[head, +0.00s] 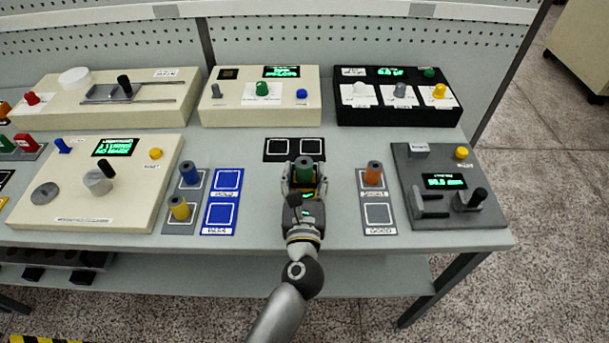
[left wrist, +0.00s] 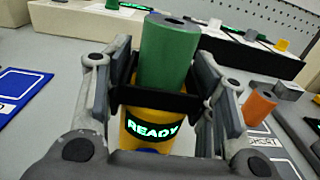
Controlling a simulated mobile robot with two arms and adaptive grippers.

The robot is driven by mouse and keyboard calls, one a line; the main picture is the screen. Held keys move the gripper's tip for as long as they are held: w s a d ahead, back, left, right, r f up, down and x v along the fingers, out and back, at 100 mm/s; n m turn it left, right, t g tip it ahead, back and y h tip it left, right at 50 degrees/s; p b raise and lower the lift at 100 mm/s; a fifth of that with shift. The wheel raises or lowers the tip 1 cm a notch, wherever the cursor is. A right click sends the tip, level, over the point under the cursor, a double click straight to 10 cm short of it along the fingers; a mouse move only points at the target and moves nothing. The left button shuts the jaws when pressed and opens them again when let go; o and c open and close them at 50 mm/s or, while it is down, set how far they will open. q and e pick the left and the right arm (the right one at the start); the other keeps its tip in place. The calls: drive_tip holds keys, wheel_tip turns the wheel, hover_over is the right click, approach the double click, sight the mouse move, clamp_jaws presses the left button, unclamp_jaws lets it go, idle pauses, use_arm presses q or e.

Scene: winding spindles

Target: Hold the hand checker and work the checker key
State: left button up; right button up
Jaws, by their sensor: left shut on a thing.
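My left gripper (head: 304,184) reaches in from the bottom of the head view, over the middle of the bench. In the left wrist view its fingers stand either side of a yellow hand checker (left wrist: 130,138) with a black band, and it is shut on it. A lit display (left wrist: 153,129) on the checker reads READY. A blue piece (left wrist: 150,151), probably the checker key, shows just below it, mostly hidden. A green spindle (left wrist: 168,52) rises upright behind the black band; it also shows between the fingers in the head view (head: 304,167). Whether it sits in the checker is unclear.
Left of the gripper are blue pads (head: 220,215) and a tray with blue and yellow spindles (head: 179,208). Right are an orange spindle (head: 373,174) and a dark grey device (head: 445,219). A black two-square pad (head: 281,147) lies behind. Boxed devices line the back.

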idle(0.3)
use_arm(q)
drive_tip(key=o, duration=1.3)
drive_tip(key=shift+f, duration=0.1)
drive_tip(key=shift+o, duration=0.2)
